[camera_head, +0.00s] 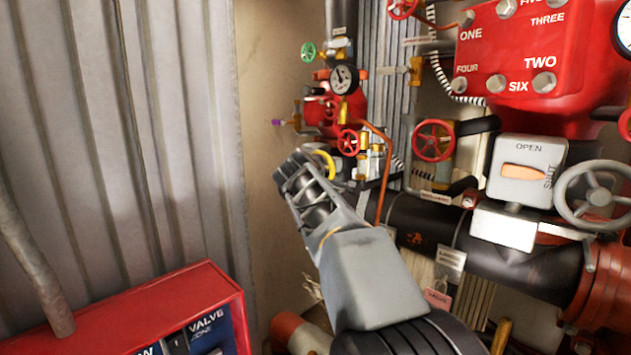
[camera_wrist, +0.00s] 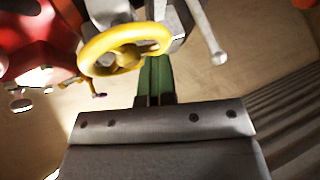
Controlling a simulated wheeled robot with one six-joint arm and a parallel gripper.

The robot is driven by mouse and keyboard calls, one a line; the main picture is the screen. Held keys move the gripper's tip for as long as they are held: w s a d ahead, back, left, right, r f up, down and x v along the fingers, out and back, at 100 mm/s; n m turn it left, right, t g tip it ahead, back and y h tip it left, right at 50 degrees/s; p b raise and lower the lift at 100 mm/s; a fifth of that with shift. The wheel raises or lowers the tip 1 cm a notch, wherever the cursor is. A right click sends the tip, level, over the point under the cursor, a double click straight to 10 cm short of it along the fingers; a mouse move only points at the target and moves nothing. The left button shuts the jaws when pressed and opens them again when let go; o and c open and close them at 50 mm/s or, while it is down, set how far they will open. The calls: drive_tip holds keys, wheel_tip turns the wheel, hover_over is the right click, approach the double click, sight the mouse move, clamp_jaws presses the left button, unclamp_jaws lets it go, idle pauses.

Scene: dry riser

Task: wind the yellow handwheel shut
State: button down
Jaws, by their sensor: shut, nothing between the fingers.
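The yellow handwheel (camera_head: 329,163) shows as a partial ring in the head view, just behind the end of my arm, which hides part of it. In the wrist view the handwheel (camera_wrist: 96,43) is seen close up, with its rim and hub at the upper middle. My gripper (camera_wrist: 155,62) shows there as two green fingers shut together with nothing between them. The tips are at the right lower side of the wheel's rim. I cannot tell whether they touch it. In the head view the fingertips are hidden.
A red handwheel (camera_head: 348,142) and a gauge (camera_head: 343,79) are close by. A green handwheel (camera_head: 308,51) is above. A large grey handwheel (camera_head: 597,195) and black pipe (camera_head: 425,222) lie right. A red box (camera_head: 150,305) stands lower left before a corrugated wall (camera_head: 130,130).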

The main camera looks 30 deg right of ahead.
wheel_tip(320, 180, up, 6)
drive_tip(key=p, duration=0.5)
drive_tip(key=shift+s+d, duration=0.2)
drive_tip(key=shift+s, duration=0.2)
drive_tip(key=shift+a, duration=0.1)
drive_tip(key=a+b, duration=0.1)
drive_tip(key=a, duration=0.1)
drive_tip(key=s+a+b, duration=0.1)
drive_tip(key=shift+a, duration=0.35)
drive_tip(key=shift+w, duration=0.1)
idle(0.5)
